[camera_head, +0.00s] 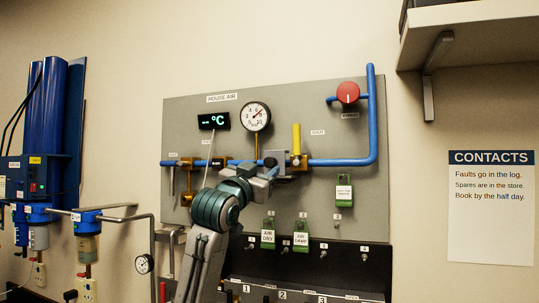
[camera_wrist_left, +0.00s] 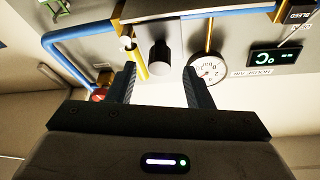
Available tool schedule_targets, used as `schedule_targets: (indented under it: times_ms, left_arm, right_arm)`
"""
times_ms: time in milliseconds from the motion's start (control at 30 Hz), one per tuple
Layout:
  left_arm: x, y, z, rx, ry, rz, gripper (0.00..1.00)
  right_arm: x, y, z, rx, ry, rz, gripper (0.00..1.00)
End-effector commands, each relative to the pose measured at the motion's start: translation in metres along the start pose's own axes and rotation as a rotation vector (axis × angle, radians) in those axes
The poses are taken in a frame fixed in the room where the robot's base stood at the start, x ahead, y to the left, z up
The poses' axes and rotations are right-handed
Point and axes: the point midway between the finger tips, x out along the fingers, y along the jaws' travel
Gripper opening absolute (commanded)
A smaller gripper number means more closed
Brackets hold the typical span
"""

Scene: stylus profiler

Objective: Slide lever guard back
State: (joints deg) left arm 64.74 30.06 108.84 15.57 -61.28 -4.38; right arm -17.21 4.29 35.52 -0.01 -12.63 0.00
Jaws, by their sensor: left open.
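A yellow lever (camera_head: 297,138) stands upright on a brass valve on the blue pipe. It also shows in the wrist view (camera_wrist_left: 139,62). Just left of it on the pipe is a grey piece, apparently the lever guard (camera_head: 285,163), with a black knob (camera_head: 270,161). In the wrist view the knob (camera_wrist_left: 159,52) sticks out toward me. My left gripper (camera_head: 270,174) is at the knob, partly hidden by its own wrist. In the wrist view its two fingers (camera_wrist_left: 160,88) are apart with the knob lined up between them, and nothing is held.
A round gauge (camera_head: 255,117) and a °C display (camera_head: 213,121) are above the pipe. A red knob (camera_head: 348,93) is at the upper right. Green tags (camera_head: 344,190) hang below the pipe. A wall shelf (camera_head: 460,35) juts out at the upper right.

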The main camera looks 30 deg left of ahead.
Motion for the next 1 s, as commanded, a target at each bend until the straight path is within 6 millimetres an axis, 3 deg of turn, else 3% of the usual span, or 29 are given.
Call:
schedule_targets:
  times_ms: [33,300,667,900,1000]
  left_arm:
    - [0.013,-0.001,-0.005,-0.003,-0.003,0.002,0.46]
    - [0.044,0.000,-0.001,-0.001,-0.002,0.000,0.46]
    - [0.048,0.000,0.001,0.001,0.000,0.000,0.46]
    - [0.048,0.000,0.001,0.000,0.000,0.000,0.01]
    - [0.048,0.000,0.001,0.000,0.000,0.000,0.00]
  right_arm:
    - [-0.013,0.001,-0.001,0.000,0.000,0.000,0.36]
    - [-0.030,0.007,-0.003,-0.002,0.000,0.005,0.36]
    - [-0.031,0.009,-0.003,-0.003,0.001,0.008,0.36]
    - [-0.031,0.009,-0.003,-0.003,0.001,0.007,0.36]
    - [-0.031,0.009,-0.003,-0.003,0.001,0.007,0.36]
